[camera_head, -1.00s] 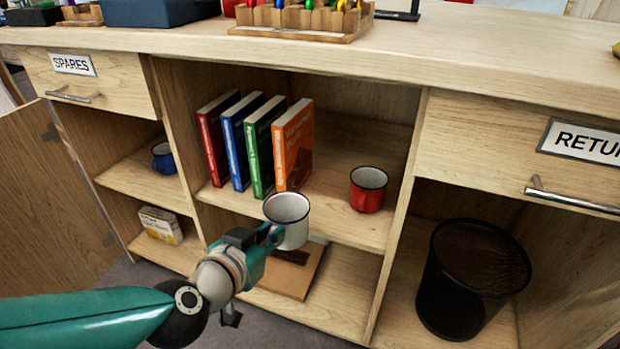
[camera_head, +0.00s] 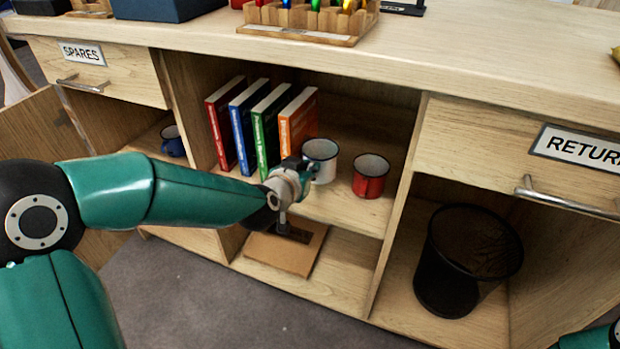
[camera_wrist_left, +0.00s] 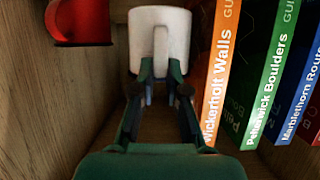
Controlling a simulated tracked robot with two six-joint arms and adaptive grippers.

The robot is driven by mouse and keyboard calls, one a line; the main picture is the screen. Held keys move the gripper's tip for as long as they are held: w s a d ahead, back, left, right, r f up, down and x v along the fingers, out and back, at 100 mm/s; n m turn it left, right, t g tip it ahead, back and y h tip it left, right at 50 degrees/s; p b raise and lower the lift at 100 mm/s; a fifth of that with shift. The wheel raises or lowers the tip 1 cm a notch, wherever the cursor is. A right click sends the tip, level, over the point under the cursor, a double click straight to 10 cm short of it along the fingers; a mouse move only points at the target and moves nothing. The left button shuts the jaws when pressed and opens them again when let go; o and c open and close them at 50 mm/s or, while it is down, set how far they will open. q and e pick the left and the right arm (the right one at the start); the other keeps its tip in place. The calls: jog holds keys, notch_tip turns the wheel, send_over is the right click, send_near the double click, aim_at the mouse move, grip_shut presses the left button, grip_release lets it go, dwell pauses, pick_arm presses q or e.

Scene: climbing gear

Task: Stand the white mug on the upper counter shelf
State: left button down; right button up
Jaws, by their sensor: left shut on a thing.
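The white mug (camera_head: 321,160) is upright at the upper shelf (camera_head: 340,212) of the counter's middle bay, between the orange book and the red mug. My left gripper (camera_head: 306,170) reaches in from the front and is shut on the mug's handle. In the left wrist view the mug (camera_wrist_left: 159,40) is between the fingertips (camera_wrist_left: 160,78), with its handle facing me. I cannot tell whether its base touches the shelf. My right gripper is not in view; only a bit of that arm shows at the lower right corner.
A red mug (camera_head: 370,176) stands just right of the white mug. Several upright books, the nearest an orange book (camera_head: 299,122), stand on the left. A flat cardboard box (camera_head: 285,250) lies on the lower shelf. A black mesh bin (camera_head: 468,260) is in the right bay.

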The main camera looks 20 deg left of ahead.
pick_arm(q)
jog(key=shift+w, duration=0.3)
jog(key=shift+w+f+b, duration=0.2)
jog(key=shift+f+b, duration=1.15)
jog(key=shift+f, duration=0.35)
jog(key=shift+f, duration=0.2)
jog(key=c, duration=1.2)
grip_release()
jog(key=shift+r, duration=0.1)
jog(key=shift+r, duration=0.1)
